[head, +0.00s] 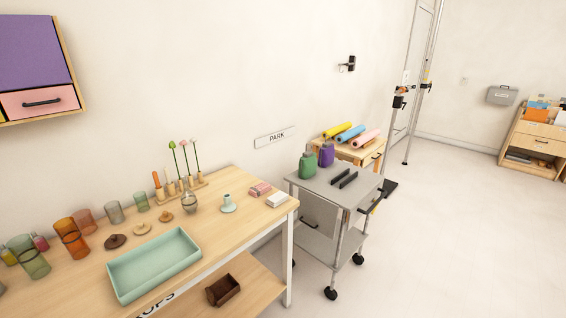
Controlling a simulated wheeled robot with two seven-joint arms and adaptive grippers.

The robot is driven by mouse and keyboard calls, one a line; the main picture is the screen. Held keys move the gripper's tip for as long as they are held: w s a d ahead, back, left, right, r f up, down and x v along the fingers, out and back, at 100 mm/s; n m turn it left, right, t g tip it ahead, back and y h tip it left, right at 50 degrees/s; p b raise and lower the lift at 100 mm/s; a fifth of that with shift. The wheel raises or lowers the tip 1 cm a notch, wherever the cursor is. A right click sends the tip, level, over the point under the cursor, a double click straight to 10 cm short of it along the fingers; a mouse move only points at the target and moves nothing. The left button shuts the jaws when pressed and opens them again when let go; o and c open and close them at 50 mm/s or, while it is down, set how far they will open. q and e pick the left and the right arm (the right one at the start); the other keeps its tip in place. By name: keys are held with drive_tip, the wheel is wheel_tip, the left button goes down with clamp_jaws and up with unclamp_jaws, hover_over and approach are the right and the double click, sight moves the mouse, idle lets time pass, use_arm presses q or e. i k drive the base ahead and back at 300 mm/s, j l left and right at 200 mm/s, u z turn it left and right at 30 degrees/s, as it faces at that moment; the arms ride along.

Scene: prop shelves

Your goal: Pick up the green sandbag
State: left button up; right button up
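A green bag-like object (307,165), which looks like the green sandbag, stands upright at the back left of the grey cart's top (330,190). A similar purple one (326,154) stands just to its right, very close to it. The green one has a darker narrow top, too small to make out clearly. Neither of my grippers is in the head view.
Black bars (345,178) lie on the cart top. A wooden table (235,240) with a mint tray (155,264), glasses and small props stands left of the cart. A low stand with colored rolls (350,133) is behind. Open floor (450,240) lies right.

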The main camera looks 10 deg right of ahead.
sight(308, 164)
drive_tip(key=i+l+u, duration=0.45)
drive_tip(key=l, duration=0.2)
drive_tip(key=l+u, duration=0.25)
drive_tip(key=l, duration=0.1)
